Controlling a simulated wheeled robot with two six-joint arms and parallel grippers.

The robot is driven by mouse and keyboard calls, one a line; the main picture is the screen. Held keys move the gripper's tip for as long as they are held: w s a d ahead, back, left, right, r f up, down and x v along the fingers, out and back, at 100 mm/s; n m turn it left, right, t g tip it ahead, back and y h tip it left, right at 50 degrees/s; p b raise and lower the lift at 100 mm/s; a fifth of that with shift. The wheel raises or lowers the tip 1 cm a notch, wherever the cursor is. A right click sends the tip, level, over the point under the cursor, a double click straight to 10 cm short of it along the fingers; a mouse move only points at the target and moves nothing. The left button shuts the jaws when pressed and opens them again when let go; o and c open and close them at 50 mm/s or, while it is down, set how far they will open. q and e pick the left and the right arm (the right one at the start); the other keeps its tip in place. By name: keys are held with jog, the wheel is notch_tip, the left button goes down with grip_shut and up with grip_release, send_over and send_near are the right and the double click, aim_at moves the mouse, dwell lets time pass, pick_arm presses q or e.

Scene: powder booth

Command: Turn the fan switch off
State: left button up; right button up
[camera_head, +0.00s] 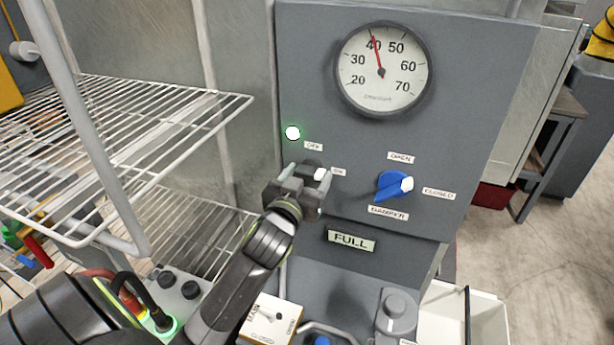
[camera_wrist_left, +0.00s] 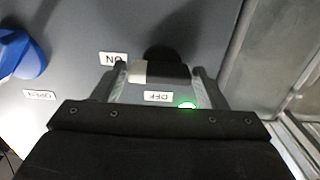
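The fan switch is a dark rotary knob (camera_wrist_left: 172,72) with a white tip, on the grey panel (camera_head: 460,80). In the wrist view its white tip points towards the ON label (camera_wrist_left: 113,58), and the OFF label (camera_wrist_left: 158,96) is off to its side. In the head view the switch (camera_head: 320,174) is partly hidden by my left gripper (camera_head: 309,180). The left gripper is open, one finger at each end of the knob; a small gap shows at the white tip, and contact at the other end is unclear. A green lamp (camera_head: 292,133) glows nearby. My right gripper is not in view.
A blue damper knob (camera_head: 392,186) sits right of the switch, below a round gauge (camera_head: 383,70). A white wire rack (camera_head: 150,115) stands at the left. Below are a FULL sign (camera_head: 351,240), a MAIN switch box (camera_head: 270,318) and a grey knob (camera_head: 398,305).

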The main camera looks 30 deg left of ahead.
pick_arm(q)
jog(key=c, duration=0.6)
